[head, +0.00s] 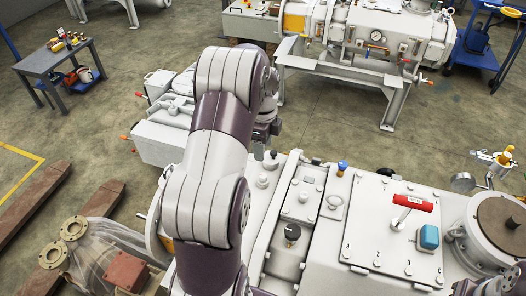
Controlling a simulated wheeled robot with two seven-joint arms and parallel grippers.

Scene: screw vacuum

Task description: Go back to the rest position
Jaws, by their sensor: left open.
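My left arm rises from the bottom middle of the head view, bends at the top and hangs down at the wrist. My left gripper (265,152) is small and partly hidden behind my own arm. It is open, with no object seen in it, near the back edge of the large grey machine (385,225). I cannot tell its height above the machine. My right gripper does not show clearly.
The machine's top carries a red handle (412,203), a blue block (429,237), a blue knob (342,167) and a black knob (292,232). Another machine (370,45) stands behind. A grey table (55,58) is at the far left. Open floor (330,125) lies between the machines.

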